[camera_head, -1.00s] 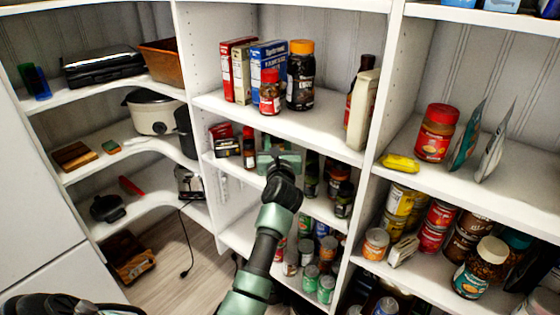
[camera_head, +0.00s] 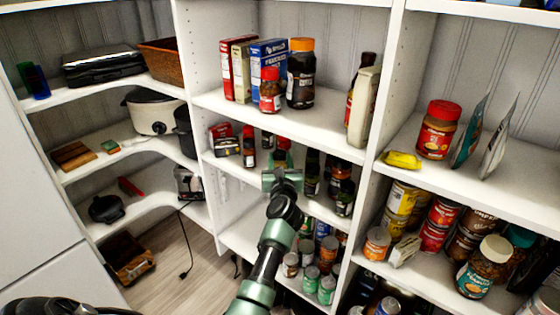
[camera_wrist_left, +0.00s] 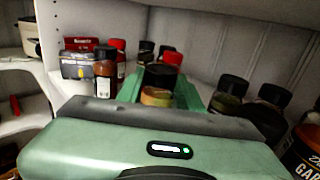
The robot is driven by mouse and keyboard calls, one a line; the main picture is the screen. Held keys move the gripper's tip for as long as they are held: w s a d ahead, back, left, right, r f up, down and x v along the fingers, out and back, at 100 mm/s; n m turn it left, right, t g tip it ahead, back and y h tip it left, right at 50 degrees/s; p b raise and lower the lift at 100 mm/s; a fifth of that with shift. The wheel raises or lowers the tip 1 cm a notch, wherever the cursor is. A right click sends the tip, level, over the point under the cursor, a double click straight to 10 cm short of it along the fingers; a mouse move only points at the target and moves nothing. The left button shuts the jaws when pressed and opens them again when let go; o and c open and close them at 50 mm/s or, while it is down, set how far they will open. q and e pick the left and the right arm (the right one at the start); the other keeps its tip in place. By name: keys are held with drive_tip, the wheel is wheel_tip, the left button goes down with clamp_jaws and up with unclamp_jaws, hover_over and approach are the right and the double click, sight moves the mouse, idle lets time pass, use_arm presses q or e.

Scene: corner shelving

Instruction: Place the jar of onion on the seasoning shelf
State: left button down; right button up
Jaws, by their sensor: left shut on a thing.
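My left gripper (camera_head: 282,172) is at the middle shelf bay with the seasoning bottles, just in front of the seasoning shelf (camera_head: 228,169). In the left wrist view its green fingers (camera_wrist_left: 160,92) are closed around a small dark-lidded jar (camera_wrist_left: 156,97), with a brownish body and pale label. I take it as the jar of onion, but its label cannot be read. The gripper mostly hides this jar in the head view. I cannot tell whether the jar touches the shelf. My right gripper is not in view.
A higher shelf (camera_head: 300,122) overhangs. Cans (camera_head: 327,288) fill the shelf below.

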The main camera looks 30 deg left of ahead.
use_arm(q)
drive_tip(key=c, duration=0.9)
unclamp_jaws()
drive_tip(key=shift+f, duration=0.15)
drive_tip(key=shift+r, duration=0.3)
drive_tip(key=v, duration=0.7)
drive_tip(key=shift+s+d+f, duration=0.1)
drive_tip(key=shift+s+d, duration=0.05)
drive_tip(key=shift+s, duration=0.05)
